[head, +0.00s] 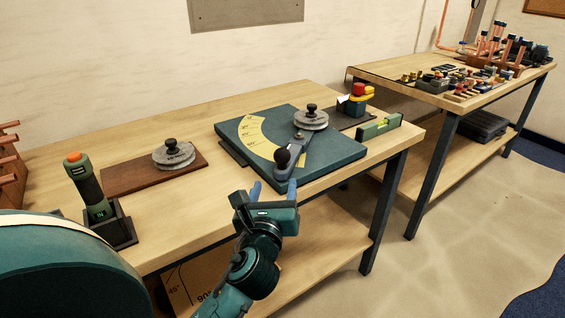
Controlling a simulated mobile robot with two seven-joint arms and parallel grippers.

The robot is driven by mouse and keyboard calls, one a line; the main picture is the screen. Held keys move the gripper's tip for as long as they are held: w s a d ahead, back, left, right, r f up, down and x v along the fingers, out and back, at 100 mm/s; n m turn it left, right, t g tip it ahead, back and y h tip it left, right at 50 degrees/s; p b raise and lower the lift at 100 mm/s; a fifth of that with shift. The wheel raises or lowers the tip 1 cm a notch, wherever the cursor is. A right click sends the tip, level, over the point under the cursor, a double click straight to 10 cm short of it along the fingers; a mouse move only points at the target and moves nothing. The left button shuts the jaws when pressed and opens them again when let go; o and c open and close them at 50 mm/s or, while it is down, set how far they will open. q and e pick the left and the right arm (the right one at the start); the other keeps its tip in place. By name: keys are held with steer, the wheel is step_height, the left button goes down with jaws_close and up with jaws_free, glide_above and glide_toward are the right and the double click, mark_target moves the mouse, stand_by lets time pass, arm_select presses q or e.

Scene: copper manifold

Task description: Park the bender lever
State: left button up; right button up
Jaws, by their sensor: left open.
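The bender (335,157) is a teal plate on the wooden bench, with a yellow angle scale (252,135) and a round grey disc (311,119) topped by a black knob. Its lever (296,147) is a grey-blue arm running from the disc toward the plate's front edge, ending in a dark ball knob (283,157). My left gripper (273,186) is open and empty, its two blue fingers pointing up just in front of the plate, below the ball knob in the picture. The fingers appear apart from the knob. My right gripper is not in view.
On the bench (190,220) stand a second grey disc (174,154) on a brown board, a green-black tool (88,190) in a holder, a green level (380,126) and a red-yellow item (358,95). A second table (400,75) with copper parts stands at right.

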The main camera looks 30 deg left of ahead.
mark_target(277, 159)
arm_select(q)
steer(key=x, duration=1.2)
steer(key=shift+w+a, duration=0.25)
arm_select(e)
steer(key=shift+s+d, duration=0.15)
arm_select(q)
steer(key=shift+c, duration=0.4)
